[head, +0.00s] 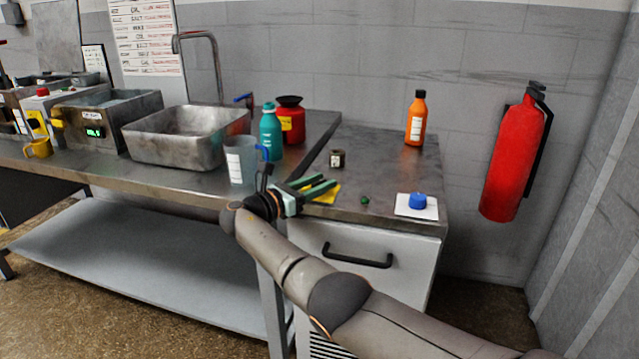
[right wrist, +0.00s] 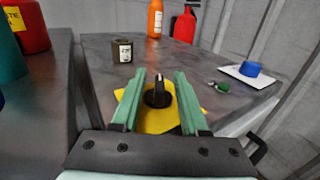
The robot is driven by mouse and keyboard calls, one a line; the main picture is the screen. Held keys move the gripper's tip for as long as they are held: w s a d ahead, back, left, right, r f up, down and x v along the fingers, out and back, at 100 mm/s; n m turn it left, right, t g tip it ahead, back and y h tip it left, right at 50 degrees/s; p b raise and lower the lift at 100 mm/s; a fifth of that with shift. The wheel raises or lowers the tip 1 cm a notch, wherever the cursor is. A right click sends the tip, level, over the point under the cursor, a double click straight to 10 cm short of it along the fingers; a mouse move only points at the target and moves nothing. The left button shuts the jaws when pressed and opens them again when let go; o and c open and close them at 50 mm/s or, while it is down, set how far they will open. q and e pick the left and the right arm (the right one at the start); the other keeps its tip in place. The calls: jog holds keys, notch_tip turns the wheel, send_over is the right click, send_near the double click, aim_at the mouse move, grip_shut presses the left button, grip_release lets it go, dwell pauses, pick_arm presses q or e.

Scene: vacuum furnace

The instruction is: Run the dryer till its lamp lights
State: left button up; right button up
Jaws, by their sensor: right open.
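My right gripper (head: 318,187) is open over the left part of the grey counter by the drawer unit. In the right wrist view its two green fingers (right wrist: 160,74) stand either side of a black knob (right wrist: 157,94) on a yellow plate (right wrist: 130,98), with gaps between. The yellow plate also shows in the head view (head: 330,195), partly hidden by the fingers. A small dark green piece, perhaps a lamp, lies on the counter to the right (head: 364,200), and shows in the wrist view (right wrist: 221,86). I cannot tell which thing is the dryer. My left gripper is not in view.
An orange bottle (head: 415,120), a small dark jar (head: 337,158) and a blue cap on a white card (head: 430,212) stand on the counter. A teal bottle (head: 270,133), a red container (head: 290,118), a clear beaker (head: 240,165) and a metal basin (head: 180,150) stand left.

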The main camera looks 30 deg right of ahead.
aim_at(312, 186)
jog(key=shift+a, duration=0.35)
jog(key=a, duration=0.2)
jog(key=s+a, duration=0.1)
jog(key=a, duration=0.1)
jog(key=shift+a+p, duration=0.35)
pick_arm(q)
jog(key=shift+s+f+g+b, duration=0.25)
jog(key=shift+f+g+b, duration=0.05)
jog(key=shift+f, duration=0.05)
pick_arm(e)
jog(key=s+a, duration=0.1)
jog(key=a, duration=0.6)
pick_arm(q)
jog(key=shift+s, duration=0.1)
pick_arm(e)
jog(key=shift+s, duration=0.1)
